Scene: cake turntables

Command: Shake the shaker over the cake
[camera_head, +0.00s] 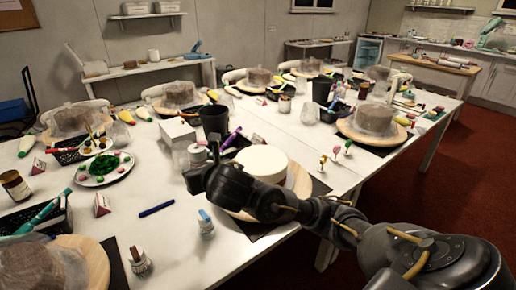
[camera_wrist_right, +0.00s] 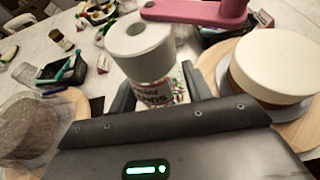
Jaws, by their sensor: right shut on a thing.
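The white round cake (camera_head: 262,162) sits on a wooden round board (camera_head: 300,180) near the middle of the table. In the right wrist view the cake (camera_wrist_right: 282,62) is at the upper right on its board (camera_wrist_right: 218,66). My right gripper (camera_head: 193,178) is left of the cake, above the table. In the right wrist view its fingers (camera_wrist_right: 160,95) are shut around a shaker (camera_wrist_right: 152,92) with a colourful label and a wide white cap (camera_wrist_right: 140,45). The shaker also shows in the head view (camera_head: 197,155), partly hidden by the gripper. My left gripper is not in view.
A dark cup (camera_head: 214,120) and a white box (camera_head: 175,134) stand behind the gripper. A blue pen (camera_head: 156,208) lies on clear table at the left. Wrapped cakes stand on other boards.

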